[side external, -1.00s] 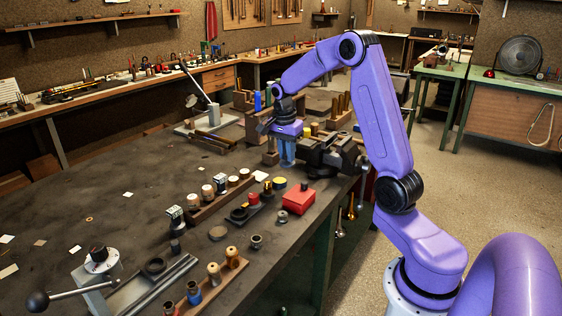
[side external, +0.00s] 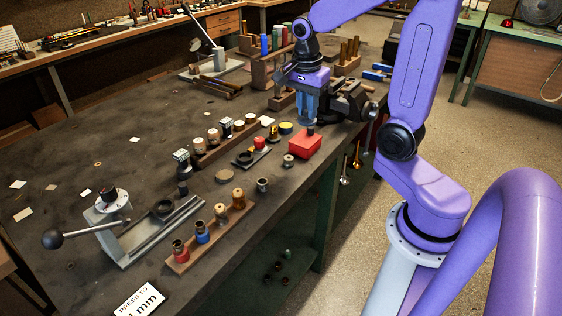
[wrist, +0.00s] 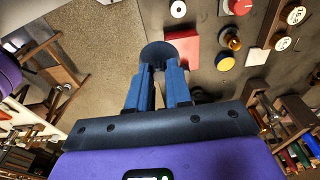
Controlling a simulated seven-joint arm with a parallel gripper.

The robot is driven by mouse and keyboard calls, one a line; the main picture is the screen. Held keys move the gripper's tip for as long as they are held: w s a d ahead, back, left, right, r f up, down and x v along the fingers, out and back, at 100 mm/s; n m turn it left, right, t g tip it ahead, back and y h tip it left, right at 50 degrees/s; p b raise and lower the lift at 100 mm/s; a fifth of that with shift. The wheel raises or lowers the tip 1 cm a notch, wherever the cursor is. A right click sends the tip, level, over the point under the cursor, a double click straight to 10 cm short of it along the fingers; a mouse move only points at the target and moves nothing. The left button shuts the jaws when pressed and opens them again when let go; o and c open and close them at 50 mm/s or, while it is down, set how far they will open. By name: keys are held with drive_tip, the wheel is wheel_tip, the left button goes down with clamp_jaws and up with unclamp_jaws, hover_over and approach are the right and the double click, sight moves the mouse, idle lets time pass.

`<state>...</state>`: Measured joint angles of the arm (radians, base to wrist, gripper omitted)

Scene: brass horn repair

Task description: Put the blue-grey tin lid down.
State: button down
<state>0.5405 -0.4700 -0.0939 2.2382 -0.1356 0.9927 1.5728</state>
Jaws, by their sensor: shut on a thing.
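The blue-grey tin lid (wrist: 157,52) is a dark round disc at my fingertips in the wrist view. My gripper (side external: 308,112) is shut on it, with the blue fingers pointing down. In the wrist view my gripper (wrist: 157,75) covers the lid's near edge. The red box (side external: 304,145) stands on the bench just below and in front of the gripper in the side view. In the wrist view the lid overlaps the left edge of the red box (wrist: 184,48). I cannot tell whether the lid touches the box or anything under it.
The vise (side external: 350,98) stands close to the right of my gripper. A yellow-topped pot (side external: 286,128), a brass piece (side external: 274,133) and a small ring (side external: 289,160) sit near the red box. The bench's right edge is close. The left of the bench (side external: 70,140) is mostly clear.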

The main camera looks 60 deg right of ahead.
drive_tip(key=s+a+f, duration=0.2)
drive_tip(key=s+a, duration=0.7)
drive_tip(key=s, duration=0.1)
drive_tip(key=w+f, duration=0.3)
drive_tip(key=w, duration=0.1)
drive_tip(key=w+f, duration=0.3)
drive_tip(key=w, duration=0.2)
drive_tip(key=w+d+f, duration=0.1)
drive_tip(key=w+f, duration=0.2)
drive_tip(key=w, duration=0.1)
drive_tip(key=shift+w+f, duration=0.1)
drive_tip(key=shift+w, duration=0.15)
drive_tip(key=shift+w+f, duration=0.3)
drive_tip(key=shift+f, duration=1.55)
drive_tip(key=shift+f, duration=0.15)
drive_tip(key=c, duration=1.1)
unclamp_jaws()
drive_tip(key=shift+o, duration=0.2)
